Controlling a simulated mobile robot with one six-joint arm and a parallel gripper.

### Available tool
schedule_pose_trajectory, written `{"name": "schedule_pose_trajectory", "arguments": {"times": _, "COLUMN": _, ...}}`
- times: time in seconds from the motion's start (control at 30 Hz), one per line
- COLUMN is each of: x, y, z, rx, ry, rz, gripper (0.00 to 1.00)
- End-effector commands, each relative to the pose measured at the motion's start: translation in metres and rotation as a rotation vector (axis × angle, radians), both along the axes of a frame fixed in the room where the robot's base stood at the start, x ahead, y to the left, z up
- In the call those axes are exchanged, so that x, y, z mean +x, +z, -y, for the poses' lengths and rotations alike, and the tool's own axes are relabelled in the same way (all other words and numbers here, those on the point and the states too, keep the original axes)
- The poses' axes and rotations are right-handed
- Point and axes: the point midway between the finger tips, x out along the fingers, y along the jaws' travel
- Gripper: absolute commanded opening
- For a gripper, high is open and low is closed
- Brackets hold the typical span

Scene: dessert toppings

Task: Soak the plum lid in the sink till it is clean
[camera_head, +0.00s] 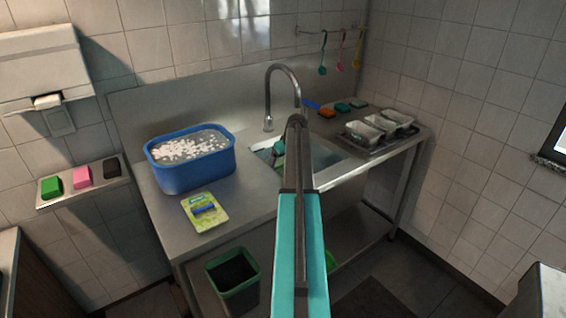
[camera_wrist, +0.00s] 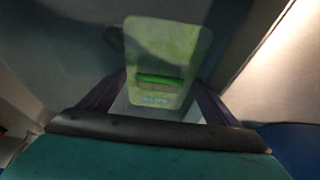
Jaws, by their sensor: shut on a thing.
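My gripper (camera_wrist: 158,88) is shut on a pale green, rounded flat thing (camera_wrist: 160,45) with a bright green bar across it. It stands between my two dark fingers in the wrist view. I cannot make out a plum-coloured lid in either view. In the head view my arm reaches over the counter to the sink (camera_head: 325,156). My arm hides much of the sink, and what is held is too small to tell there.
A blue tub (camera_head: 190,180) of whitish bits stands left of the sink. A yellow-green pack (camera_head: 222,214) lies before it. The tap (camera_head: 268,95) rises behind the sink. A tray (camera_head: 357,147) with several containers is on the right. A bin (camera_head: 250,285) stands below.

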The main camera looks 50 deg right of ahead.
Motion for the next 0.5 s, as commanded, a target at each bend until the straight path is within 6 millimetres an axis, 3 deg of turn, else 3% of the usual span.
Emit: {"name": "schedule_pose_trajectory", "arguments": {"times": 0.5, "x": 0.001, "y": -0.028, "z": -0.001, "rx": 0.001, "ry": 0.001, "rz": 0.000, "gripper": 0.62}}
